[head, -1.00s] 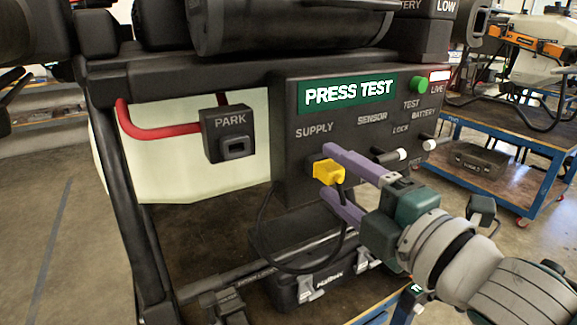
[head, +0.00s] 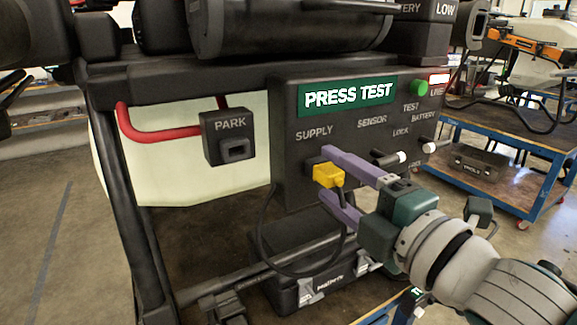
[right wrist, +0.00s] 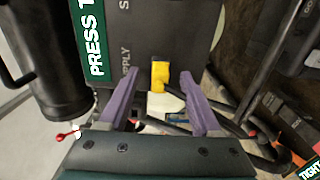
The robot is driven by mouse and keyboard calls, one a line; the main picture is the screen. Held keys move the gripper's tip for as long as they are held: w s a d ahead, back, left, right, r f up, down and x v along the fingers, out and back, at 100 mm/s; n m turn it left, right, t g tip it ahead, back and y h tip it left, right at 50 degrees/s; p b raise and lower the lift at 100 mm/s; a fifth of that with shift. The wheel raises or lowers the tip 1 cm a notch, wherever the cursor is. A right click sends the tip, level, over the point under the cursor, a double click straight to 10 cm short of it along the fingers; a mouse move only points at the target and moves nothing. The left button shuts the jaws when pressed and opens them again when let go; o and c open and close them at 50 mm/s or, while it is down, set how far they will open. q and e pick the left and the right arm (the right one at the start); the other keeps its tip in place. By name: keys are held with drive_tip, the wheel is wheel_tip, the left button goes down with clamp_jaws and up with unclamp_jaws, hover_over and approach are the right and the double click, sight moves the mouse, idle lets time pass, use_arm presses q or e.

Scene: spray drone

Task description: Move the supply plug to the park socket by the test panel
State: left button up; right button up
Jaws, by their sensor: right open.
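The yellow supply plug (head: 327,174) sits at the test panel (head: 291,150) under the SUPPLY label, with a black cable hanging from it. It also shows in the right wrist view (right wrist: 159,75), ahead of and between the fingers. My right gripper (head: 336,181) is open, its two purple fingers one above and one below the plug in the head view. I cannot tell whether either finger touches it. The right wrist view shows the spread fingers (right wrist: 159,92). The black park socket (head: 228,137), labelled PARK, is left of the panel with its opening empty. My left gripper is not in view.
The panel has a PRESS TEST screen (head: 347,96), a green button (head: 419,88) and levers (head: 392,158) right of the plug. A red hose (head: 150,131) runs to the park socket. A black case (head: 310,284) lies below. A blue cart (head: 500,160) stands at right.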

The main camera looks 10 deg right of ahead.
clamp_jaws()
idle(0.6)
idle(0.8)
drive_tip(key=p+v, duration=0.2)
drive_tip(key=v, duration=0.4)
idle(1.2)
